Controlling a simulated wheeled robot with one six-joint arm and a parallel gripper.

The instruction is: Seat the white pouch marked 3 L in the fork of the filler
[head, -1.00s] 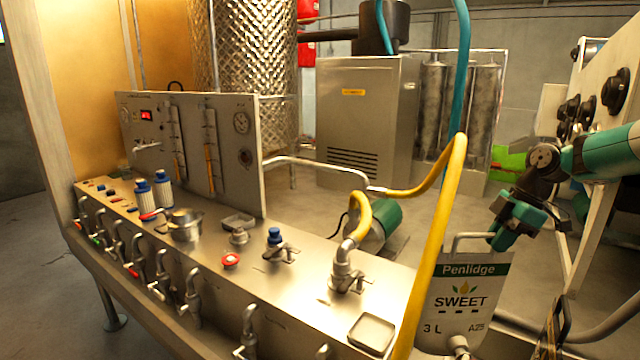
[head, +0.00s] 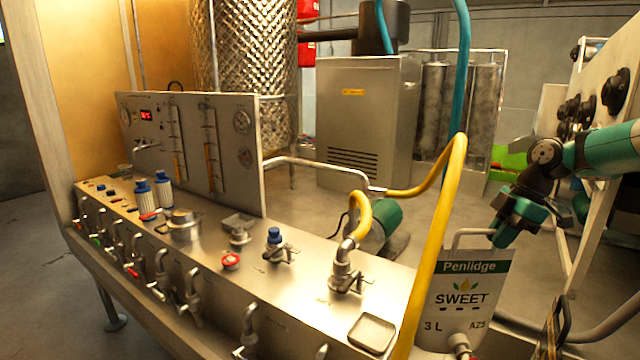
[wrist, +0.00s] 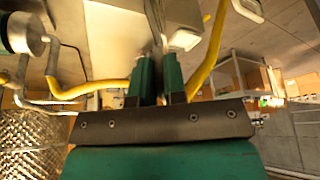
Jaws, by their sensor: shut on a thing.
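The white pouch (head: 455,312) reads "Penlidge", "SWEET" and "3 L" and has a green band. It hangs upright at the lower right of the head view, with a spout (head: 458,341) low on its front. My gripper (head: 496,240) is shut on the pouch's top handle (head: 470,233), at its right end. In the wrist view the two green fingers (wrist: 160,75) are close together. The filler is the steel bench (head: 300,312). A forked steel fitting (head: 347,280) stands on it under the yellow hose. I cannot tell whether this is the fork for the pouch.
The yellow hose (head: 438,250) passes just left of the pouch, partly in front of it. A square tray (head: 371,334) lies at the bench's near right end. A red button (head: 231,261) and a blue-capped fitting (head: 274,237) stand farther left. Dark bent tubes (head: 590,335) are right of the pouch.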

